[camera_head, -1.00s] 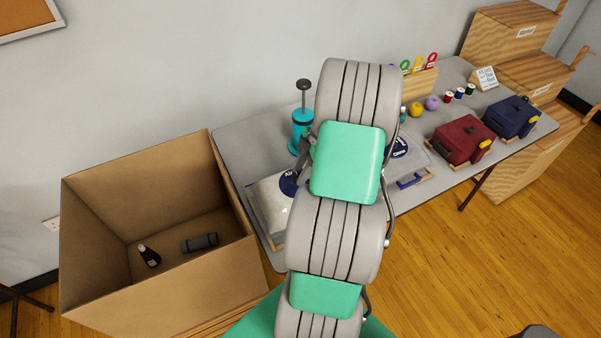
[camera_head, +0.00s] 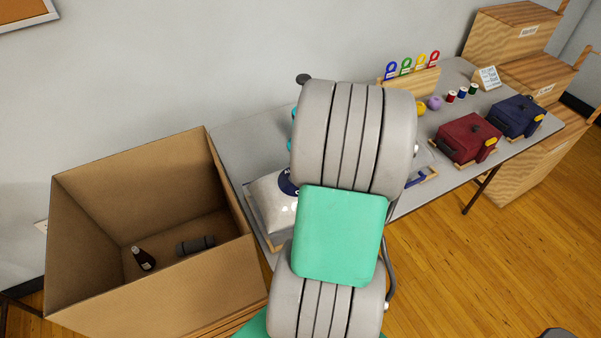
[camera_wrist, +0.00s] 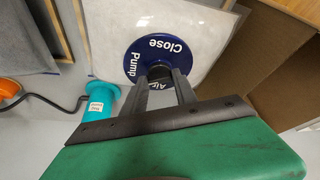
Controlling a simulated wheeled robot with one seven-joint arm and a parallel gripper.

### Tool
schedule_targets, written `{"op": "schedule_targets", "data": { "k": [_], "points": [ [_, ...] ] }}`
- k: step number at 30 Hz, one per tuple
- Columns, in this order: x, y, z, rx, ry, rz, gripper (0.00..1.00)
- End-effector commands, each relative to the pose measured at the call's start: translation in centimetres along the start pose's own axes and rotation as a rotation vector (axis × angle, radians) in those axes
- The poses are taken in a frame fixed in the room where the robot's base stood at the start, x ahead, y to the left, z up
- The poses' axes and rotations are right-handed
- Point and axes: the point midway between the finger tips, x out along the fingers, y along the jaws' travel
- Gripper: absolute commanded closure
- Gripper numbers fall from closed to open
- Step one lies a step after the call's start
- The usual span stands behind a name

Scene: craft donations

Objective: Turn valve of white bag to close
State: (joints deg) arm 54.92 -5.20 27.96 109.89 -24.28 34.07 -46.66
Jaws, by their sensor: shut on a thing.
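The white bag (camera_wrist: 200,28) lies flat on the table, and its left part shows in the head view (camera_head: 268,206) beside my arm. A round dark blue dial (camera_wrist: 138,52) on the bag reads "Close", "Pump" and a partly covered "Air". A dark valve knob (camera_wrist: 158,71) stands at the dial's middle. My gripper (camera_wrist: 160,80) is shut on the valve knob, one finger at each side. The fingers hide part of the knob, so which word it points to cannot be told. My arm hides the gripper in the head view.
A teal pump (camera_wrist: 101,103) with a black hose stands close to my gripper. A big open cardboard box (camera_head: 150,275) stands left of the table. A red case (camera_head: 468,138), a blue case (camera_head: 515,117) and several spools are at the table's right.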

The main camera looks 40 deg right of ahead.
Motion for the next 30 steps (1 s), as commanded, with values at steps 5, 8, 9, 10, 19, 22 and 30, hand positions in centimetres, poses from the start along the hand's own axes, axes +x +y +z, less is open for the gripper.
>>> {"op": "schedule_targets", "data": {
  "k": [5, 8, 9, 10, 19, 22, 30],
  "points": [
    [0.14, -0.24, -0.02, 0.149, 0.001, 0.064, 1.0],
    [0.14, -0.35, -0.07, 0.236, 0.001, 0.1, 1.0],
    [0.16, -0.38, -0.06, 0.271, 0.001, 0.115, 1.0],
    [0.16, -0.44, -0.08, 0.297, 0.001, 0.125, 1.0],
    [0.2, -0.69, -0.27, 0.559, 0.002, 0.234, 1.0],
    [0.23, -0.75, -0.31, 0.647, 0.001, 0.27, 1.0],
    [0.35, -0.95, -0.51, 0.884, 0.001, 0.368, 1.0]
  ]
}}
